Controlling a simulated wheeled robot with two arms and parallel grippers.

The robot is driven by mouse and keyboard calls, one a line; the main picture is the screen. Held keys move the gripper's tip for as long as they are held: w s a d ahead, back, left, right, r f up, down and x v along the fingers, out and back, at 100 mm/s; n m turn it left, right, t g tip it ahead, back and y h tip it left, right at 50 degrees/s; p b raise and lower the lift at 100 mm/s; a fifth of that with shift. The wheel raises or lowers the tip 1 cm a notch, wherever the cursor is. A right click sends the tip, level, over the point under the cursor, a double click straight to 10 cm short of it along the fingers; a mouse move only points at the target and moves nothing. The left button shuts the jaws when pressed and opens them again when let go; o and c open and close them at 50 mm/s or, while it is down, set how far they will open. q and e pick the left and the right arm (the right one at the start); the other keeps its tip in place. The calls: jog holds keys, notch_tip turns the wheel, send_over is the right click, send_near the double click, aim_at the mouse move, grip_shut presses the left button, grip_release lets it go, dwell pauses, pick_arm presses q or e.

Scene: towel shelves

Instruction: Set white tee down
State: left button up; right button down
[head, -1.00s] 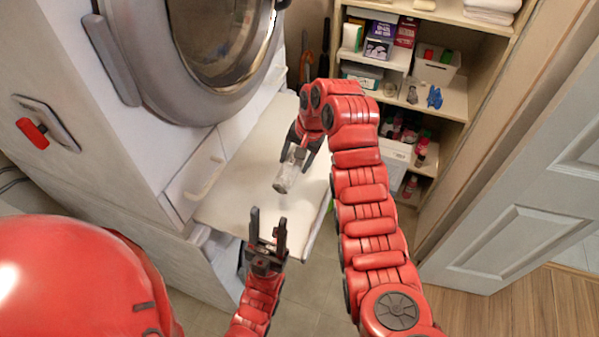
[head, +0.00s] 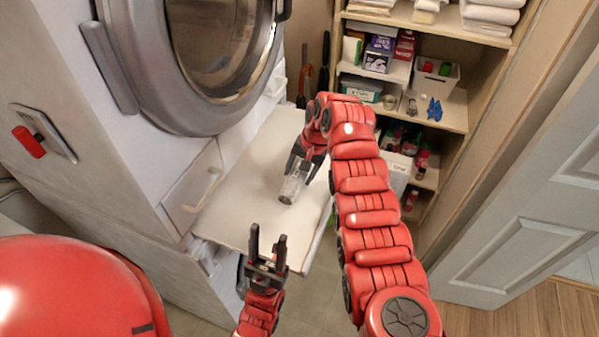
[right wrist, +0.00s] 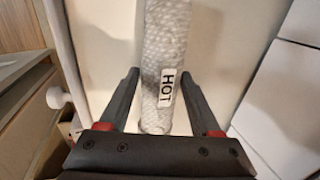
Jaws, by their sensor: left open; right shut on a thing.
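The white tee is a pale, mottled, tube-like piece (head: 291,190) in the head view, over the white pull-out board (head: 240,205). In the right wrist view it is a long textured cylinder (right wrist: 163,45) with a "HOT" label. My right gripper (head: 304,168) is shut on it, with its fingers on either side. The gripper points down toward the board. I cannot tell whether the tee touches the board. My left gripper (head: 267,243) is open and empty, near the front edge of the board.
A front-loading machine (head: 215,60) stands at left. A shelf unit (head: 455,120) with towels, boxes and a white bin (head: 435,77) stands at the back right. A white door (head: 520,210) is at right. The board around the tee is clear.

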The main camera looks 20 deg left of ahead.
jog(key=shift+c, duration=0.4)
grip_release()
jog(key=shift+f, duration=0.1)
jog(key=shift+r, duration=0.25)
jog(key=p+v, duration=0.3)
jog(key=v, duration=0.9)
